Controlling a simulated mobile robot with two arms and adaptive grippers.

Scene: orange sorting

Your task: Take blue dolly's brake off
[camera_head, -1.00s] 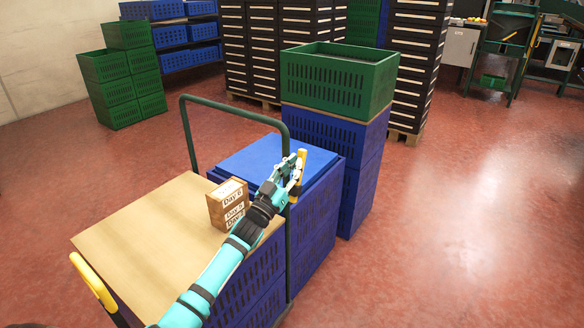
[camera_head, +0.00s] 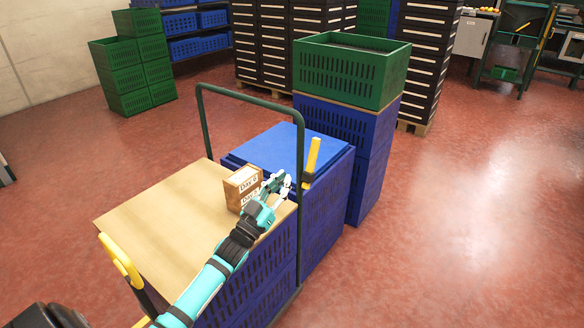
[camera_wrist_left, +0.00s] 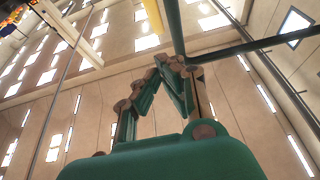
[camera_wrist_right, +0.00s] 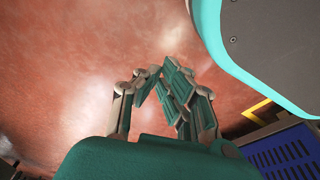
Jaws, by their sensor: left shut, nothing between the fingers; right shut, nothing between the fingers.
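The dolly with the green tube handle frame (camera_head: 302,230) carries blue crates (camera_head: 325,210). A yellow lever (camera_head: 312,160) stands at its right post, its top leaning slightly right. A second yellow lever (camera_head: 120,260) is at the near left corner, leaning. My left gripper (camera_head: 284,182) is shut and empty just left of the right post, slightly below the upright lever's tip and apart from it, as far as I can tell. The left wrist view shows its closed fingers (camera_wrist_left: 172,66) close to a green post (camera_wrist_left: 174,28) and a small yellow piece (camera_wrist_left: 147,43). My right gripper (camera_wrist_right: 170,75) is shut and empty over the floor.
A brown box labelled Day (camera_head: 240,190) stands on a cardboard-coloured top (camera_head: 165,215) beside my left arm. A green crate (camera_head: 350,75) sits on a blue stack behind. The red floor (camera_head: 470,200) is clear on the right.

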